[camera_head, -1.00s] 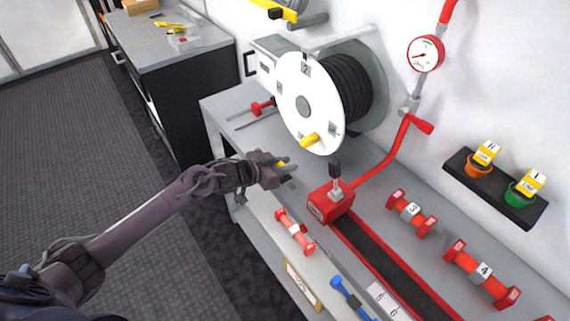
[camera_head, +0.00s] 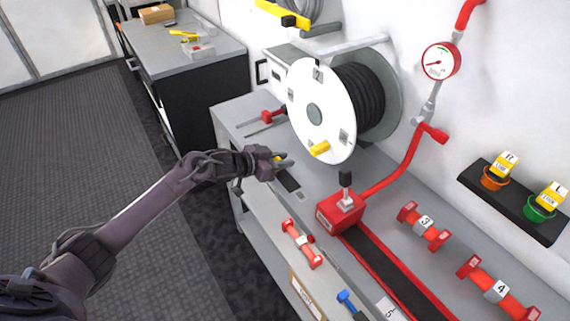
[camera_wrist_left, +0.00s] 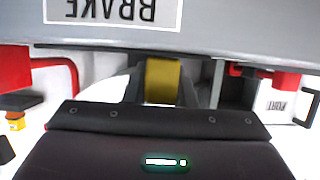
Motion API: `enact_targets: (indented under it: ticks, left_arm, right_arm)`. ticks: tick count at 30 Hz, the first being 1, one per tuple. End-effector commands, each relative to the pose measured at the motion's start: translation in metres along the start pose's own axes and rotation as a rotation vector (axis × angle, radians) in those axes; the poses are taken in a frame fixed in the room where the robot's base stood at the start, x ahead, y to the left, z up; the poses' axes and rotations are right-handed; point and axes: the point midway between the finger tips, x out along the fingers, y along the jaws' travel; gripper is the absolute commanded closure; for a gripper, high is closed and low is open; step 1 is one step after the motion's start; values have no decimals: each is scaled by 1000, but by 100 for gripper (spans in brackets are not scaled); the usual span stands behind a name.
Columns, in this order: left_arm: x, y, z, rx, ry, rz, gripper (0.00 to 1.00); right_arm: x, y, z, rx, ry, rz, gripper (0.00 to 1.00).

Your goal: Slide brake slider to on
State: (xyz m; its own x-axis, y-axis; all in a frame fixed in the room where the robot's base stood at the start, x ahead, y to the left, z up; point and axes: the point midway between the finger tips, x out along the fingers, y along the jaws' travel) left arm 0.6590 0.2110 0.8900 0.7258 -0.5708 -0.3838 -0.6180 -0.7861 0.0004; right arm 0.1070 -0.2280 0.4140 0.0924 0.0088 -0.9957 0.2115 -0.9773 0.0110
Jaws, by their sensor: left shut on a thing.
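My left gripper (camera_head: 281,160) reaches over the front edge of the grey bench from the left. It is shut on a small yellow block, which I take for the brake slider's knob; a bit of yellow shows at the fingertips. In the left wrist view the yellow block (camera_wrist_left: 162,80) sits between the two fingers, and an upside-down BRAKE label (camera_wrist_left: 113,10) is on the grey surface above it. A dark slot (camera_head: 288,180) runs from the gripper towards the red box, with a small label at its near end. The slider's base is hidden. My right gripper is not in view.
A white hose reel (camera_head: 305,80) with a yellow handle stands just behind the gripper. The red box (camera_head: 340,211) with an upright lever is to the right. A red knob (camera_head: 272,116) is further back left.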

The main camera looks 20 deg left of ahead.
Motion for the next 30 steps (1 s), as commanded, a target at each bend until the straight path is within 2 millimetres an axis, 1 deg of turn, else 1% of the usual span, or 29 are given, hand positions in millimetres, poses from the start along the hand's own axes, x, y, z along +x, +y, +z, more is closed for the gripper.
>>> enact_targets:
  ticks: [1,2,3,7,14,17,20,27,30]
  left_arm:
    - [-2,-4,-2,2,2,-10,100]
    - [-2,-5,-2,2,2,-10,100]
    - [-2,-5,-2,2,2,-11,73]
    - [-1,-4,-2,2,2,-10,56]
    - [-1,-3,-2,1,2,-6,55]
    - [-4,-3,-1,1,1,-6,55]
    - [-14,-3,0,2,0,-7,55]
    - [-55,-3,1,4,-2,-7,55]
    - [-68,-3,1,1,0,-7,55]
  right_arm:
    - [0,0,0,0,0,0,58]
    - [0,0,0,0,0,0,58]
    - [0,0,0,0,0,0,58]
    - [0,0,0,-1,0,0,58]
    - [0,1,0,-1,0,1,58]
    - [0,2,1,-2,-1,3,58]
    - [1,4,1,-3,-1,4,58]
    - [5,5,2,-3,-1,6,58]
    - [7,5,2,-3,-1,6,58]
